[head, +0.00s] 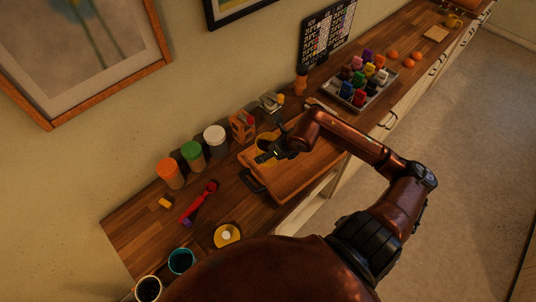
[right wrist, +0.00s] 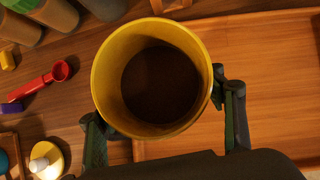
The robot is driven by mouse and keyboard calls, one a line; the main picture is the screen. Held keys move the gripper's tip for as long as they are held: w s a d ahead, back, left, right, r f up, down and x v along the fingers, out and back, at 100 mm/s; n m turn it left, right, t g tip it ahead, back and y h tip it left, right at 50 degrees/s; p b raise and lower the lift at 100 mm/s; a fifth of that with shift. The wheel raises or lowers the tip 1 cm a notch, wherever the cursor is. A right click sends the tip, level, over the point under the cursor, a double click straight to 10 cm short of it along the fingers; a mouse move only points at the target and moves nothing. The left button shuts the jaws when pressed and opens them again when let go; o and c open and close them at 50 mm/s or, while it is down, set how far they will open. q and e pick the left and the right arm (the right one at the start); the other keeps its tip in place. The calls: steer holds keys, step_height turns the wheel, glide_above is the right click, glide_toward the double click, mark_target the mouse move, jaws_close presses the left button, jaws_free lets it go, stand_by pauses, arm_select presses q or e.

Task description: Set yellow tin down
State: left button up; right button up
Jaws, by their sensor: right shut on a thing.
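The yellow tin (right wrist: 108,85) is open-topped with a dark inside, and in the right wrist view I look down into it. In the head view its rim (head: 262,138) shows at the wooden tray's far left part, partly behind my gripper. My right gripper (head: 270,153) is shut on the tin, with a finger on either side of it in the wrist view (right wrist: 165,125). The wooden tray (head: 285,180) has a dark handle at its near left end. The tin overlaps the tray's edge in the wrist view; I cannot tell whether it touches anything below. My left gripper is not in view.
Jars with orange (head: 170,168), green (head: 192,150) and white (head: 214,133) lids and a wooden rack (head: 242,127) line the wall. A tray of coloured bottles (head: 344,94) stands beyond. The wooden tray's right part is clear.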

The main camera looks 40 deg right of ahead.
steer(key=w+f, duration=0.1)
steer(key=w+d+f, duration=0.1)
steer(key=f, duration=0.1)
steer(key=shift+w+d+f, duration=0.3)
steer(key=shift+w+f, duration=0.1)
step_height(320, 180, down, 3)
steer(key=shift+w+d+f, duration=0.1)
steer(key=shift+w+f, duration=0.05)
steer(key=shift+f, duration=0.05)
steer(key=o, duration=1.4)
steer(key=shift+o, duration=0.2)
steer(key=shift+f, duration=0.1)
steer(key=v, duration=1.2)
